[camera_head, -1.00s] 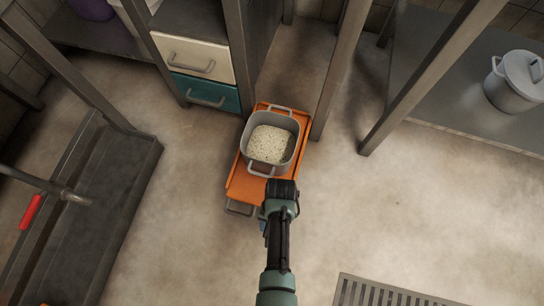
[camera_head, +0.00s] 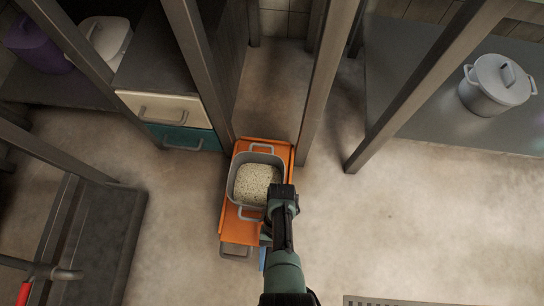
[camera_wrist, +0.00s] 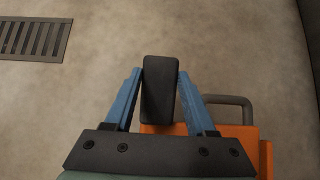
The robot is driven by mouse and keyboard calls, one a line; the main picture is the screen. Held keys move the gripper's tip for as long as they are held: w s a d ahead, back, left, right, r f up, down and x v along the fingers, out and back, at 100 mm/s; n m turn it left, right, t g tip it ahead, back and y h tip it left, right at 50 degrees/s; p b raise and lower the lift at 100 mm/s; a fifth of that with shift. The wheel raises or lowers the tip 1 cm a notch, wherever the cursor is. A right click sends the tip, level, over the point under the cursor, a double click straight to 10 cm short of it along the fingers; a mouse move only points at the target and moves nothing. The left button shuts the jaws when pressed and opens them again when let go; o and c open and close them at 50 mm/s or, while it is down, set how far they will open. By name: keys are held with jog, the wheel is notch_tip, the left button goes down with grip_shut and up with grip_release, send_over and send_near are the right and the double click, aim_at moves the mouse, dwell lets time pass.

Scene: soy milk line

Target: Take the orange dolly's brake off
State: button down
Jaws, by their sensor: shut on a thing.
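The orange dolly (camera_head: 240,229) stands on the floor with a grey pot (camera_head: 243,193) of pale grains on it. Its orange end (camera_wrist: 240,130) and a grey handle (camera_wrist: 235,100) show in the wrist view. My gripper (camera_wrist: 159,74) is shut on an upright black lever (camera_wrist: 158,95), which looks like the dolly's brake, beside that end. The blue fingers touch it on both sides. In the head view, only a bit of blue finger (camera_head: 262,259) shows beside my arm, near the dolly's near end; the lever is hidden there.
A metal post (camera_head: 311,130) stands close by the dolly's far right corner. A cabinet with white (camera_head: 165,107) and teal (camera_head: 185,141) drawers is at the far left. A table with a lidded pot (camera_head: 494,88) is at the right. Floor to the right is clear, with a drain grate (camera_wrist: 33,39).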

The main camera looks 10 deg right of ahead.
jog(key=shift+s, duration=0.1)
jog(key=shift+c, duration=1.1)
grip_release()
jog(key=shift+r, duration=0.1)
jog(key=p+v, duration=0.4)
jog(key=v, duration=0.9)
jog(key=shift+f, duration=0.2)
